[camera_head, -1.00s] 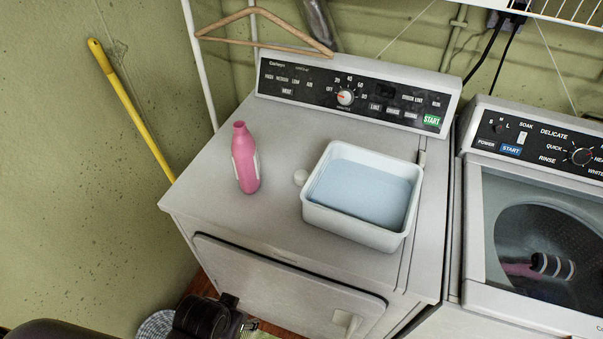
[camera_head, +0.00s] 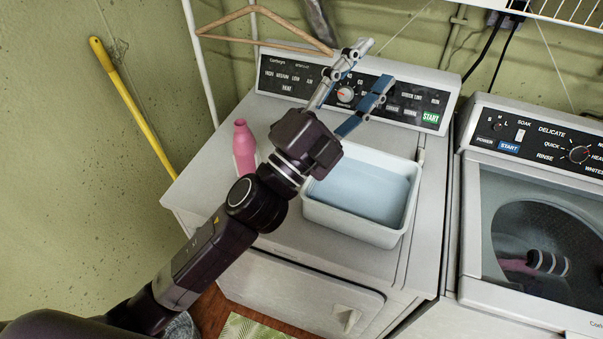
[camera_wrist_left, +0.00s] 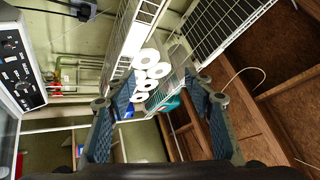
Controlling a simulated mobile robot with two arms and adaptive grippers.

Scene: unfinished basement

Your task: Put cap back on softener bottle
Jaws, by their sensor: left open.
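The pink softener bottle (camera_head: 242,146) stands upright and open-topped on the left part of the dryer top, its lower right side hidden by my arm. The small white cap is hidden now behind my left wrist; the earlier head view shows a white knob-like piece there, between the bottle and the white tub. My left gripper (camera_head: 371,66) is open and empty, raised in front of the dryer's control panel, up and to the right of the bottle. In the left wrist view the gripper (camera_wrist_left: 160,100) has its fingers wide apart with nothing between them. My right gripper is not in view.
A white tub (camera_head: 360,229) of bluish content stands on the dryer (camera_head: 200,180), right of my wrist. A wooden hanger (camera_head: 265,43) hangs behind. An open washer (camera_head: 475,230) stands at right. The left wrist view shows white rolls (camera_wrist_left: 147,66) near wire shelving.

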